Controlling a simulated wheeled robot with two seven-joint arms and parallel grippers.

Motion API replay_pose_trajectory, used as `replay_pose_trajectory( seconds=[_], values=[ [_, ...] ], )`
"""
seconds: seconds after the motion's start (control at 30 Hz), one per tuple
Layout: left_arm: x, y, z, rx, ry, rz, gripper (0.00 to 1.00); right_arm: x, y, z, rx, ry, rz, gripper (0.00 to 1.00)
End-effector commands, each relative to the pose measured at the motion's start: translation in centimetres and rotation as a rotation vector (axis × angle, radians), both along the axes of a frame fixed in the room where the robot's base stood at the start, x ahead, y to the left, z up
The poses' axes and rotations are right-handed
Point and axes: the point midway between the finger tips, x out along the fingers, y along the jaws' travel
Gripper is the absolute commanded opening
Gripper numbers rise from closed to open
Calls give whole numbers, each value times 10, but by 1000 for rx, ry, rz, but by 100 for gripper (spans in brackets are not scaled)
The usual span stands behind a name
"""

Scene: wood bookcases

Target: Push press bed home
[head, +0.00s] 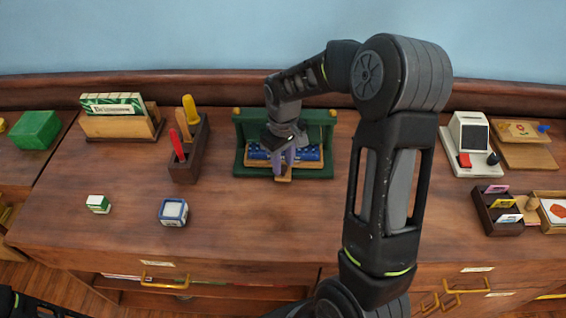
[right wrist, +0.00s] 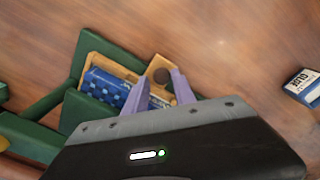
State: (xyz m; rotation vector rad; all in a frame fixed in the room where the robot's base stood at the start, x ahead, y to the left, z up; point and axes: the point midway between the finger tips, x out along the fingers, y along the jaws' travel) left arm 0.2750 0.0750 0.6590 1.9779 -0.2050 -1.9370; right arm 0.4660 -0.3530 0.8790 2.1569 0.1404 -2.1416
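The green press (head: 240,165) stands at the back middle of the desk; it also shows in the right wrist view (right wrist: 97,48). Its wooden bed (head: 252,163) carries a blue patterned block (head: 310,153). A wooden tab (head: 284,178) with a dark round spot sticks out at the bed's front, and shows clearly in the right wrist view (right wrist: 160,66). My right gripper (head: 285,160) points down at the tab. Its purple fingers (right wrist: 163,80) are apart, with the tab showing between their tips; contact is unclear. My left gripper is out of view.
A tool holder (head: 187,165) with red and yellow handles stands left of the press. A blue-and-white box (head: 173,212) and a green-and-white box (head: 98,204) lie in front left. A card reader (head: 468,143) and a card tray (head: 497,211) stand right. The desk front is mostly clear.

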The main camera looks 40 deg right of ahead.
Motion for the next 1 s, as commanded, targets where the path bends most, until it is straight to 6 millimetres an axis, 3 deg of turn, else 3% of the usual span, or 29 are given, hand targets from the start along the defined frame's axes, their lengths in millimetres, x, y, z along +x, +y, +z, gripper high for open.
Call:
replay_pose_trajectory(
  seconds=[0.2, 0.57, 1.0],
  values=[
    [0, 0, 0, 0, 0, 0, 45, 0, 1, 0, 1, 1, 0, 45],
    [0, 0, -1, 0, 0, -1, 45, -1, 1, 6, 3, 3, 0, 45],
    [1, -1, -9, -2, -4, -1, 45, 0, 1, 70, 2, 1, 0, 45]
  ],
)
